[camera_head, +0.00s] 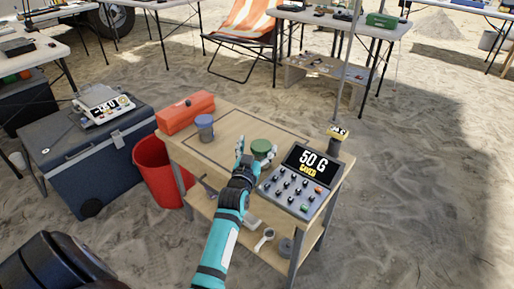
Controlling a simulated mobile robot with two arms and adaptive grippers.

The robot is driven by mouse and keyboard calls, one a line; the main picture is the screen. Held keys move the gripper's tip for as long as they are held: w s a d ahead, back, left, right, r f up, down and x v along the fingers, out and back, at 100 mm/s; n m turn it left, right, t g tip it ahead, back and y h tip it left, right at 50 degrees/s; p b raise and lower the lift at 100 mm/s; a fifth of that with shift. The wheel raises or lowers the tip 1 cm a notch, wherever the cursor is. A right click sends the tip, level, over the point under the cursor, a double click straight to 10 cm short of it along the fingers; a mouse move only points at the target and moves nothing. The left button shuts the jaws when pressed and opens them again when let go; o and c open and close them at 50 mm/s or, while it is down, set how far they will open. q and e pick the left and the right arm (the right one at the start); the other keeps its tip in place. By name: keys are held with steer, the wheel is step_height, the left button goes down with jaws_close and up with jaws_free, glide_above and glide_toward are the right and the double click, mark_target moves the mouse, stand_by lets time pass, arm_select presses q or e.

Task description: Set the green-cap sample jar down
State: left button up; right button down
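The green-cap sample jar (262,147) is at the right part of the wooden table top, beside the scale. A blue-cap jar (205,123) stands upright further left on the table. My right gripper is not in view.
The scale (296,185) reads 50 G. A red toolbox (186,112) lies at the table's back left, with a red bin (160,168) beside the table. A dark cooler (92,150) stands further left. The table top (220,148) is clear between the jars.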

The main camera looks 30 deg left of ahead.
arm_select(q)
steer(key=shift+r, duration=0.15)
steer(key=shift+s+d, duration=0.1)
steer(key=shift+s, duration=0.2)
steer(key=p+v, duration=0.2)
steer(key=v, duration=0.9)
steer(key=shift+s, duration=0.15)
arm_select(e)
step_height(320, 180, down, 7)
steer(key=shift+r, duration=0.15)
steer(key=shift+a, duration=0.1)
